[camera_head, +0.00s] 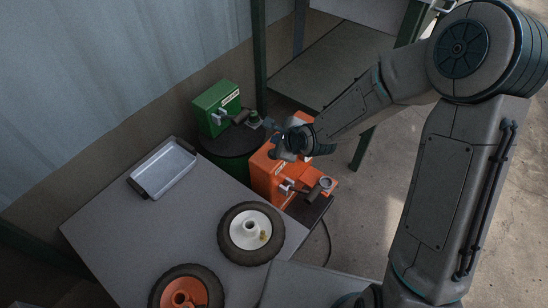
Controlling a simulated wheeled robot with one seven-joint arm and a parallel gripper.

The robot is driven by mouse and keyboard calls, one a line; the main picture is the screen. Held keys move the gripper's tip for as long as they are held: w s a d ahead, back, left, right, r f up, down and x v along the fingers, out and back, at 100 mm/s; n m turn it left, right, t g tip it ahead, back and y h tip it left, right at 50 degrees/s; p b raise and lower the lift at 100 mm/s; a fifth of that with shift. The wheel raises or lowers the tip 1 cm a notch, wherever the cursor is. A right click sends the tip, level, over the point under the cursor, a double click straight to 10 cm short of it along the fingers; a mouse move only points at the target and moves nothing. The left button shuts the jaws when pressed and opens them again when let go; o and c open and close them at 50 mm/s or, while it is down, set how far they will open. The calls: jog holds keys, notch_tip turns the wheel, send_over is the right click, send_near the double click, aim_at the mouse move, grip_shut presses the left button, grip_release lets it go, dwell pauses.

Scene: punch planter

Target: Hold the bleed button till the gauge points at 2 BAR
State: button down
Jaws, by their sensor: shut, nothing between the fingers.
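An orange machine (262,178) with a pale label and a metal fitting stands beside the table. A small round dial-like part (325,183) sits at its right front; it may be the gauge, but no needle or marks can be read. I cannot make out a bleed button. My gripper (281,153) is shut and empty, over the top of the orange machine. It hides part of that top, and I cannot tell whether it touches it.
A green machine (211,103) stands on a dark drum (236,143) behind. The grey table (165,225) holds a metal tray (165,168), a white-hubbed wheel (247,230) and an orange-hubbed wheel (187,290). Dark green posts (259,55) rise behind. Concrete floor is open at right.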

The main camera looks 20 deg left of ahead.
aim_at(272, 149)
jog(key=shift+f+b, duration=0.5)
jog(key=shift+f, duration=0.8)
dwell(0.9)
jog(key=shift+f, duration=0.4)
jog(key=shift+f+b, duration=0.45)
dwell(0.4)
jog(key=shift+r, duration=0.15)
dwell(0.6)
jog(key=shift+r+p, duration=0.75)
jog(key=shift+p, duration=0.1)
notch_tip(272, 149, up, 5)
jog(key=p, duration=0.4)
